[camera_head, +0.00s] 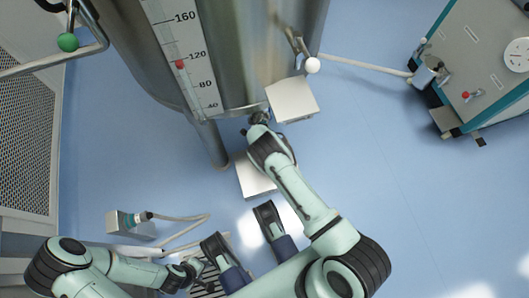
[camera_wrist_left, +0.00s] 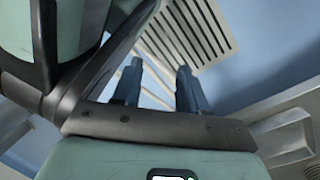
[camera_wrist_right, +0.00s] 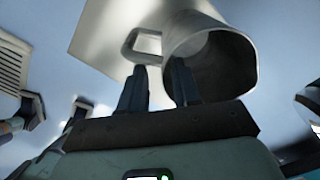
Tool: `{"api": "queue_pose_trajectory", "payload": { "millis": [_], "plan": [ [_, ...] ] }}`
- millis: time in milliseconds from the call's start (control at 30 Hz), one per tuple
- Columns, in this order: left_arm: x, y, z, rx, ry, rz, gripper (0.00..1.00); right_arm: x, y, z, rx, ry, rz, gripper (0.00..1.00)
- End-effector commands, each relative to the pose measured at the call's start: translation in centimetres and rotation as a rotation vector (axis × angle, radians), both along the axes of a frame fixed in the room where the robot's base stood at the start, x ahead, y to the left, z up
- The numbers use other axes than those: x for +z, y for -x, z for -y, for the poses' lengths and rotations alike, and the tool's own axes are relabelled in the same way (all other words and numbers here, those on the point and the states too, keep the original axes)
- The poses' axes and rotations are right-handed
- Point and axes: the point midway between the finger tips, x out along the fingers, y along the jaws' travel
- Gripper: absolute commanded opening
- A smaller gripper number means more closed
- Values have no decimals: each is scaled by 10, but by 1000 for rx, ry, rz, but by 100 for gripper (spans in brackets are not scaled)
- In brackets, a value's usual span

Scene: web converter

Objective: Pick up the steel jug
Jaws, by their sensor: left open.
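The steel jug (camera_wrist_right: 215,62) shows in the right wrist view, its open mouth facing me and its looped handle (camera_wrist_right: 128,42) to the left. My right gripper (camera_wrist_right: 158,70) is open at the jug, with its fingertips by the near edge of the handle. The right fingertip overlaps the jug's side in the picture; I cannot tell whether it touches. In the head view my right gripper (camera_head: 259,118) is beside the tank's lower edge, and I cannot make out the jug there. My left gripper (camera_wrist_left: 158,75) is open and empty, over a slotted grate (camera_wrist_left: 190,30).
The large steel tank (camera_head: 245,50) with a scale stands just beyond my right gripper. A pale platform (camera_head: 292,99) is under its valve (camera_head: 298,42). A machine cabinet (camera_head: 490,70) stands at the right. A cabled box (camera_head: 125,225) lies at the left. Blue floor is open at the right.

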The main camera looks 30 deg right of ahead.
Motion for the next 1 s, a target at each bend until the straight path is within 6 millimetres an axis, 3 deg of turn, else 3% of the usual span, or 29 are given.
{"api": "queue_pose_trajectory", "payload": {
  "millis": [200,500,533,600,633,1000],
  "plan": [
    [-13,24,-3,8,5,-79,43,-34,1,5,2,0,-2,32],
    [-14,30,-3,10,6,-98,43,-39,0,6,1,0,-1,32],
    [-14,30,-4,10,6,-98,43,-39,0,6,1,0,-1,29],
    [-14,30,-3,10,6,-97,43,-39,0,6,1,1,-1,6],
    [-14,29,-3,10,6,-97,43,-39,0,5,1,1,-1,0],
    [-13,29,-3,10,6,-96,43,-38,0,6,2,1,1,0]
  ]
}}
